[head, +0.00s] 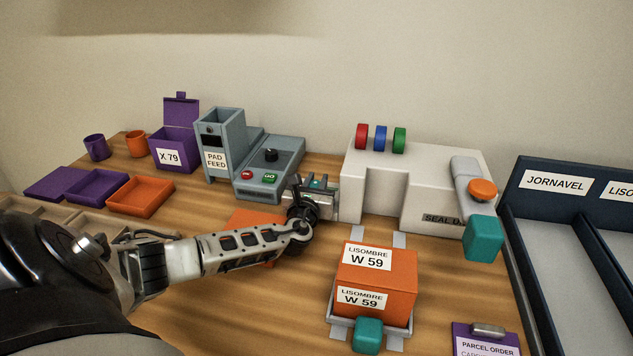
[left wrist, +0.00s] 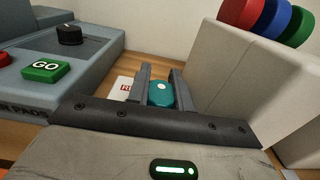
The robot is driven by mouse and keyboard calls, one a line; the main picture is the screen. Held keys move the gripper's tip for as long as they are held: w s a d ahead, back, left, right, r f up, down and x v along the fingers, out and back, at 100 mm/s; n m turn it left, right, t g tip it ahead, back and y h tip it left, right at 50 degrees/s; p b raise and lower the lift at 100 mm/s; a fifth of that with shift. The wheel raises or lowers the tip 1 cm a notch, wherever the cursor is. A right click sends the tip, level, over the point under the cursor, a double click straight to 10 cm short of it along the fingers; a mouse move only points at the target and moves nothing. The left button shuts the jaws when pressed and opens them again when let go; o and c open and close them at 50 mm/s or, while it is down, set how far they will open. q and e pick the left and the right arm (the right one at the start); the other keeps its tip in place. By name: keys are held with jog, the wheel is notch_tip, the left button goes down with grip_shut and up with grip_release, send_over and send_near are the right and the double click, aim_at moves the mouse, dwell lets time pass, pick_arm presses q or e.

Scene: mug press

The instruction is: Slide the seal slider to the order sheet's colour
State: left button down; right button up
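My left gripper (head: 335,203) is low beside the left wall of the white press (head: 375,185). In the left wrist view its two grey fingers (left wrist: 160,88) are close together around a teal knob with a white dot (left wrist: 161,94), which looks like the seal slider's knob. The knob fills the gap between the fingers. A white label with red letters, partly hidden, lies left of the fingers. In the head view the gripper hides the knob. The order sheet on a purple clipboard (head: 484,345) is cut off at the bottom right; no colour is readable. My right gripper is not in view.
Red (head: 361,136), blue (head: 380,138) and green (head: 399,140) discs stand on the press. A blue-grey pad feeder (head: 270,175) is left of the gripper. An orange box (head: 375,283) sits on a tray before the press. A dark rack (head: 565,215) stands right.

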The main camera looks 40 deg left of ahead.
pick_arm(q)
jog(key=shift+s+a, duration=0.45)
jog(key=shift+a, duration=0.4)
jog(key=shift+s+a, duration=0.4)
jog(key=shift+a, duration=0.4)
jog(key=c, duration=1.2)
grip_release()
jog(key=shift+s+a, duration=0.1)
jog(key=shift+c, duration=0.2)
jog(key=shift+s+d, duration=0.2)
jog(key=shift+d, duration=0.05)
jog(key=v, duration=1.5)
jog(key=shift+s+r, duration=0.1)
jog(key=shift+s, duration=0.15)
